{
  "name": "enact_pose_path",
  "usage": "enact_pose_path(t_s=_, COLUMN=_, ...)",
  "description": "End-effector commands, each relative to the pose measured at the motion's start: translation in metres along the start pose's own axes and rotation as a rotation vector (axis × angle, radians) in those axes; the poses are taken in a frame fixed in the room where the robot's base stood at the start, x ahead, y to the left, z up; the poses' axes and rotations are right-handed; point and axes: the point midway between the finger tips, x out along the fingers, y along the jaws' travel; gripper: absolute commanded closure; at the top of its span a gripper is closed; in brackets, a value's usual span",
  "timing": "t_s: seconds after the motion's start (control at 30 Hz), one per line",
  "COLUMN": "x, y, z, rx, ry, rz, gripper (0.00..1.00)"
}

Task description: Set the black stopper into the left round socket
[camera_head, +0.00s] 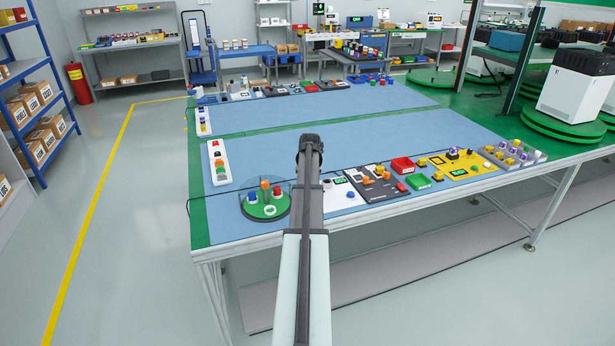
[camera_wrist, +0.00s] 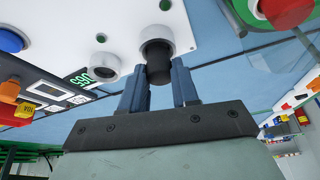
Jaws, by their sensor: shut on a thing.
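The black stopper (camera_wrist: 157,65) is a dark cylinder between the two blue fingers of my gripper (camera_wrist: 159,77) in the wrist view. The gripper is shut on it. The white panel (camera_wrist: 128,18) carries two round white sockets side by side. The stopper overlaps the socket on the picture's right (camera_wrist: 178,40); I cannot tell whether it has entered it. The other socket (camera_wrist: 104,67) lies to its left in the picture, and no finger touches it. In the head view my arm hides the gripper and stopper; part of the white panel (camera_head: 339,194) shows beside it.
A green turntable (camera_head: 249,209) with several coloured pieces stands left of my arm. A dark grey panel (camera_head: 381,194), red and green bins and a yellow panel (camera_head: 478,170) line the table to the right. The blue mat (camera_head: 255,150) behind is largely clear.

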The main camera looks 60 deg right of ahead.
Motion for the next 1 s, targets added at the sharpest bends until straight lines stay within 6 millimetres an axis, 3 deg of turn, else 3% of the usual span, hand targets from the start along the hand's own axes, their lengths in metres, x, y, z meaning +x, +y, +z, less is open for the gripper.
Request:
enact_pose_path(t_s=0.77, x=0.0076, y=0.0001, z=0.0032, rx=0.000, ry=0.000, rz=0.000, gripper=0.98)
enact_pose_path(t_s=0.8, x=0.0075, y=0.0001, z=0.0032, rx=0.000, ry=0.000, rz=0.000, gripper=0.67)
enact_pose_path(t_s=1.0, x=0.0075, y=0.0000, z=0.0032, rx=0.000, ry=0.000, rz=0.000, gripper=0.47)
